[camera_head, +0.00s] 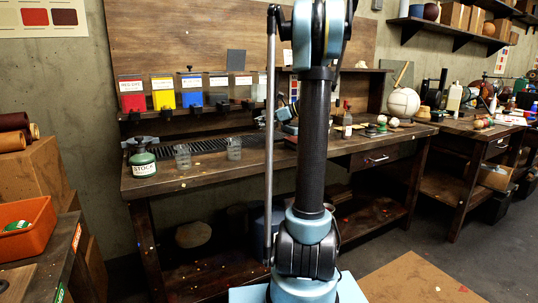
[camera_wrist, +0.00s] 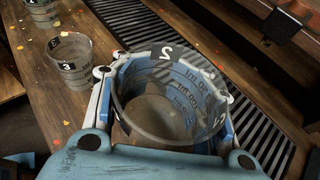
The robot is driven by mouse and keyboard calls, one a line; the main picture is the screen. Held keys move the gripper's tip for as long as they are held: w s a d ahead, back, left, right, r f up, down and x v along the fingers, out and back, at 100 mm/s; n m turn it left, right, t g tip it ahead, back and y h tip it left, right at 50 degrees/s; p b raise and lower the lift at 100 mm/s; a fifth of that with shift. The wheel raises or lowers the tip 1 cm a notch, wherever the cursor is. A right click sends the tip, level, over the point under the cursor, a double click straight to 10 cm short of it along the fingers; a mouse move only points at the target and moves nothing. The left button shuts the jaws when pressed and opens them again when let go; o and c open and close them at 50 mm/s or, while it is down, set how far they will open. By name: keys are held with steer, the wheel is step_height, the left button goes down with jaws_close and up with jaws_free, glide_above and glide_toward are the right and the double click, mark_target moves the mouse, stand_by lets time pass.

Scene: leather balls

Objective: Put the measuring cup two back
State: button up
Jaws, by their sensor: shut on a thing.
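In the wrist view, my gripper (camera_wrist: 172,100) is shut on a clear measuring cup (camera_wrist: 165,118) marked with a 2. Its fingers lie along the cup's sides, and the cup looks empty. I hold it over the bench, beside the black slotted grate (camera_wrist: 190,48). A clear cup marked 3 (camera_wrist: 72,68) stands on the wood to the left, and another clear cup (camera_wrist: 42,14) stands farther up. In the head view, two clear cups (camera_head: 182,157) (camera_head: 234,149) stand on the bench, left of my arm. My arm hides part of the bench there, and the held cup is not clearly visible.
A green-labelled STOCK jar (camera_head: 142,162) stands at the bench's left end. Red, yellow, blue and paler dispensers (camera_head: 163,94) line the shelf above the grate. A dark spout (camera_wrist: 288,24) overhangs the grate. Bottles and a pale ball (camera_head: 404,103) occupy the bench's right part.

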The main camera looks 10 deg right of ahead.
mark_target(263, 151)
steer(key=shift+d+f, duration=0.15)
steer(key=shift+f, duration=2.35)
steer(key=shift+d+f, duration=0.15)
steer(key=shift+f, duration=2.35)
steer(key=shift+f, duration=0.1)
steer(key=o, duration=1.3)
steer(key=v, duration=1.2)
